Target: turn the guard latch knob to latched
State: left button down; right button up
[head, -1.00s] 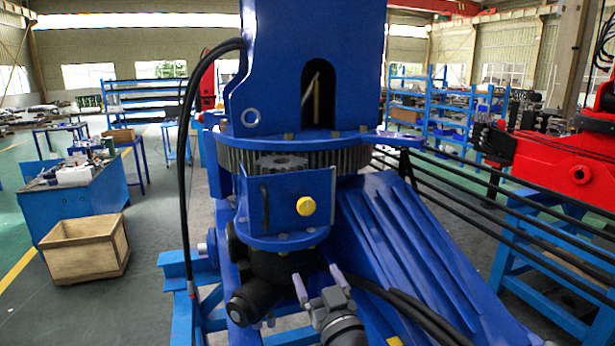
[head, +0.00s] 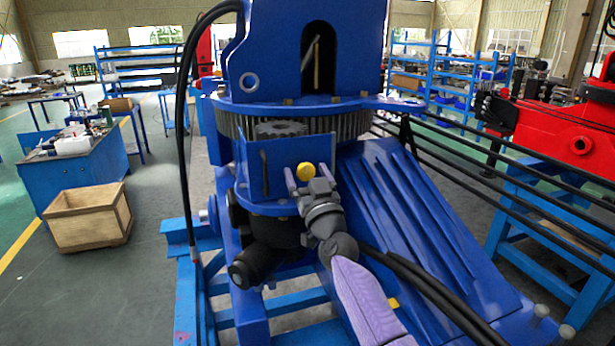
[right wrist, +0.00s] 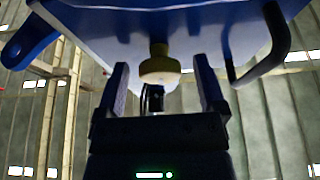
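The yellow guard latch knob (head: 305,171) sits on the front of the blue guard plate (head: 263,178), below the toothed ring. My right gripper (head: 304,176) is just in front of the plate with its fingers spread toward the knob. In the right wrist view the knob (right wrist: 160,68) lies between and a little beyond the two open fingers (right wrist: 160,80), with gaps on both sides. The fingers do not appear to touch it. The black guard handle (right wrist: 275,45) shows at the right there. My left gripper is not in view.
The toothed gear ring (head: 345,150) is above the plate. Black hoses (head: 425,300) run below and right of my right arm. A ribbed blue slope (head: 420,230) lies to the right. A wooden crate (head: 90,218) stands on the floor at left.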

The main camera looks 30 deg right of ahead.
grip_shut()
jog(key=shift+m, duration=0.3)
jog(key=m+h+p, duration=0.1)
jog(key=m, duration=0.1)
jog(key=m+g+h+p, duration=0.1)
jog(key=m+h+p, duration=0.1)
jog(key=shift+a+r+m, duration=0.1)
jog(key=shift+r+m, duration=0.05)
jog(key=shift+m, duration=0.25)
jog(key=m+g+h+p, duration=0.1)
jog(key=m+p, duration=0.1)
jog(key=m, duration=0.1)
jog(key=m+g+h+p, duration=0.1)
jog(key=m+p, duration=0.1)
jog(key=m, duration=0.2)
jog(key=shift+a+r+g, duration=0.1)
jog(key=shift+g, duration=0.3)
jog(key=m+g+p, duration=0.1)
jog(key=m+p, duration=0.1)
jog(key=m, duration=0.1)
jog(key=m+g+p, duration=0.1)
jog(key=m+p, duration=0.2)
jog(key=m, duration=0.1)
jog(key=shift+g+h, duration=0.3)
jog(key=shift+h, duration=0.1)
jog(key=shift+m+g+p, duration=0.5)
jog(key=shift+m+p, duration=0.85)
jog(key=shift+m, duration=0.15)
